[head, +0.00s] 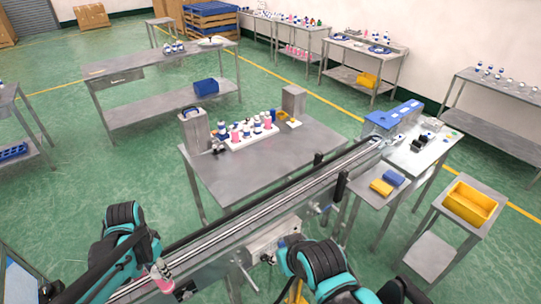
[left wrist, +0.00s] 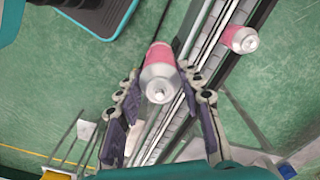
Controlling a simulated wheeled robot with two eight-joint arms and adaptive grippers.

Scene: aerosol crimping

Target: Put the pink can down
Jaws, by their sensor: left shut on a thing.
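My left gripper (left wrist: 160,85) is shut on a pink can (left wrist: 158,55), its pale shoulder and small top facing the left wrist camera. The can is between the two dark finger pads, over or beside the conveyor rail; its base is hidden, so I cannot tell whether it touches anything. A second pink can (left wrist: 240,40) stands on the conveyor to the right in that view. In the head view, pink and white can parts (head: 163,282) show low at left by my left arm; I cannot tell which can this is. My right gripper is not in view.
The long conveyor (head: 255,217) runs diagonally to the right. Behind it, a steel table (head: 225,187) holds a white rack (head: 242,143) with several pink and blue-topped cans. A small table with yellow and blue blocks and a yellow bin (head: 470,203) are at right.

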